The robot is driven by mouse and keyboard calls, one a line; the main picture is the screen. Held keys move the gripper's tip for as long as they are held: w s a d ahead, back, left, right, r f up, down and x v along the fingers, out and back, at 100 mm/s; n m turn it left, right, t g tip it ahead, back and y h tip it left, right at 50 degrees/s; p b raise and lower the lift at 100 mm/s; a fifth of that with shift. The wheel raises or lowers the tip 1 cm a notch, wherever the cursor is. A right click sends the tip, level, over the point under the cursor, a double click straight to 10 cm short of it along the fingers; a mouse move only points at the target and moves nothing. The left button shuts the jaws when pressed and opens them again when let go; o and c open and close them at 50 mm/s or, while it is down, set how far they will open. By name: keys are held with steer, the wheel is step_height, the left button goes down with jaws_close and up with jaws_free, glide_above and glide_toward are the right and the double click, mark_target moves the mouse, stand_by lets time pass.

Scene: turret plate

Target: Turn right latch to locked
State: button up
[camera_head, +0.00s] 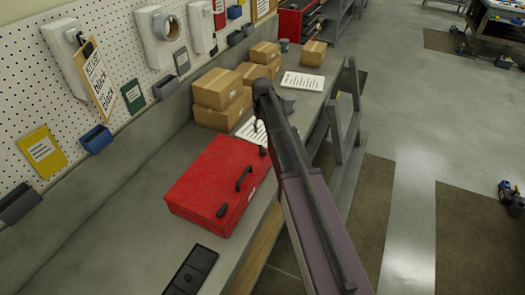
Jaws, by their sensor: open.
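A closed red toolbox (205,185) lies on the workbench, with a dark handle (243,179) on its front side. One small dark latch (222,210) shows at the near end of that side. Another small dark part, seemingly the other latch (263,150), shows at the far end, close beside my arm. Whether each latch is locked is too small to tell. My gripper (257,126) is open, small and dark, partly hidden by my arm. It appears above the far end of the toolbox; contact with a latch cannot be made out.
Cardboard boxes (218,88) and white paper sheets (303,82) lie farther along the bench. A black tray (192,270) lies in front of the toolbox. A pegboard (20,95) with bins runs along the left. Open floor (410,215) lies to the right.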

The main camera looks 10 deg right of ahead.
mark_target(262, 149)
steer(key=shift+f+b, duration=5.25)
steer(key=shift+f, duration=0.3)
jaws_close()
